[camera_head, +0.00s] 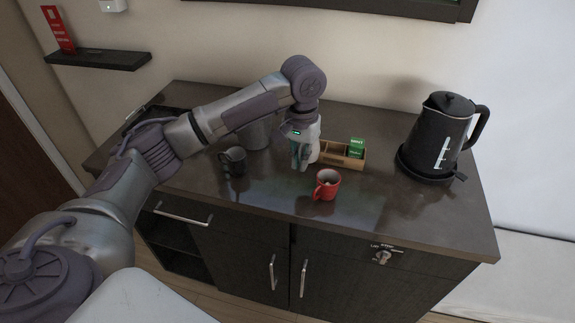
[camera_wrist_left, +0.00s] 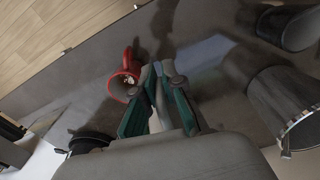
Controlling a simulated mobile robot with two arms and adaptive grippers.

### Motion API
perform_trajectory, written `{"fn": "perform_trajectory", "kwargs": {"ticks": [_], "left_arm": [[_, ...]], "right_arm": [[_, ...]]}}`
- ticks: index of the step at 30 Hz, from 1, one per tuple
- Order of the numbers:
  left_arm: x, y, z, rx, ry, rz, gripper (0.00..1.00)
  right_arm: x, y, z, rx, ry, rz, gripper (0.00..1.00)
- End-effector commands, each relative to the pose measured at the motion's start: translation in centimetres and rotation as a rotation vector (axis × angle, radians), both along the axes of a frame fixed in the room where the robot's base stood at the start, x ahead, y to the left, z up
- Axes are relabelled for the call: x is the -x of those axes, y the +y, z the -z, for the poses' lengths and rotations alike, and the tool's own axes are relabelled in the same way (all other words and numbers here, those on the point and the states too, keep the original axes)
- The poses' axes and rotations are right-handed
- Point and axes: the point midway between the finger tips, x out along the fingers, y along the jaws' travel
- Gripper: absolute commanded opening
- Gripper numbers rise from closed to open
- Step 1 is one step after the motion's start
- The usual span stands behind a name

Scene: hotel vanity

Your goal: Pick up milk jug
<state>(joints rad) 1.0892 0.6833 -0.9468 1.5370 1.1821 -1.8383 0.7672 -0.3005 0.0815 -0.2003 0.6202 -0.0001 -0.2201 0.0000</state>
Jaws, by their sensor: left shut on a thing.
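The milk jug (camera_head: 315,150) is a small white vessel on the dark counter, mostly hidden behind my left gripper (camera_head: 299,163) in the head view. My left gripper points down and is shut on the jug. In the left wrist view a pale part of the jug (camera_wrist_left: 158,108) shows between the two green-padded fingers of the left gripper (camera_wrist_left: 160,75). Whether the jug touches the counter cannot be told. My right gripper is not in view.
A red mug (camera_head: 326,186) stands close in front of the gripper. A dark mug (camera_head: 234,162) and a metal bucket (camera_head: 258,134) are to the left. A wooden box (camera_head: 331,153) with green packets (camera_head: 356,147) and a black kettle (camera_head: 437,135) are to the right. The front right counter is clear.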

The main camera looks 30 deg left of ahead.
Motion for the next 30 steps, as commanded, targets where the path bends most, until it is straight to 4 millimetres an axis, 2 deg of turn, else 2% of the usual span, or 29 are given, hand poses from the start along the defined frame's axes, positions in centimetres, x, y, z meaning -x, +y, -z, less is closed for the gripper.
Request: {"fn": "perform_trajectory", "kwargs": {"ticks": [12, 30], "left_arm": [[-1.0, -2.2, -1.5, 0.000, -0.001, 0.001, 0.00], [-1.2, -2.7, -1.8, 0.000, -0.001, 0.000, 0.00]], "right_arm": [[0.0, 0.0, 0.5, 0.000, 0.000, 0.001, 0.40], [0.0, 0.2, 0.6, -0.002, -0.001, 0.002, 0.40]]}}
